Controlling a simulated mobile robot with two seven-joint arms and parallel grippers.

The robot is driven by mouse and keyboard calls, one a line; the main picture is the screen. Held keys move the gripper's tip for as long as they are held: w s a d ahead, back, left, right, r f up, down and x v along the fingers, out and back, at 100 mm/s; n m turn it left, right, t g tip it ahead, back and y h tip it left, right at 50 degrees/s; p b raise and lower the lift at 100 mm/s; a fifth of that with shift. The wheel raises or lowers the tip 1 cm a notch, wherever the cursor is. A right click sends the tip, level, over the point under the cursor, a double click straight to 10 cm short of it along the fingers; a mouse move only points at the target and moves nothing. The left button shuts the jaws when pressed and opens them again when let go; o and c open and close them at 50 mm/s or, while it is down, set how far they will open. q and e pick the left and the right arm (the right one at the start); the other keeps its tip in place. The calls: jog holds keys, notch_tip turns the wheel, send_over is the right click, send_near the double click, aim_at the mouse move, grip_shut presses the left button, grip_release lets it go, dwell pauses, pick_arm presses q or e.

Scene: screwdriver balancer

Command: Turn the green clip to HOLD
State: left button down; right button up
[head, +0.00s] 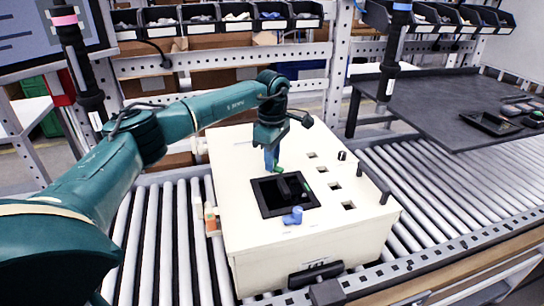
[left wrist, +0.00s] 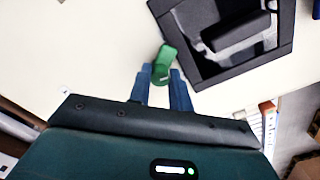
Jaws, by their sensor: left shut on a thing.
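The green clip (left wrist: 165,58) lies on the cream box top beside a corner of the black recessed frame (left wrist: 278,50). My left gripper (left wrist: 161,80) is shut on it, with one blue finger on each side of its near end. In the head view the left gripper (head: 271,165) reaches down to the clip (head: 278,170) at the far edge of the black frame (head: 262,204). The fingers partly hide the clip there. No HOLD mark can be read. My right gripper is not in view.
The cream box (head: 250,250) stands on a roller conveyor (head: 150,230). A blue part (head: 293,216) sits at the frame's near edge. Several square holes (head: 334,186) lie to the right. A dark tray table (head: 420,105) is at the back right.

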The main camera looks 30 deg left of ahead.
pick_arm(q)
jog(key=m, duration=0.2)
jog(key=shift+d+m, duration=0.15)
jog(key=shift+m, duration=2.35)
jog(key=c, duration=1.3)
grip_release()
jog(key=shift+r, duration=0.1)
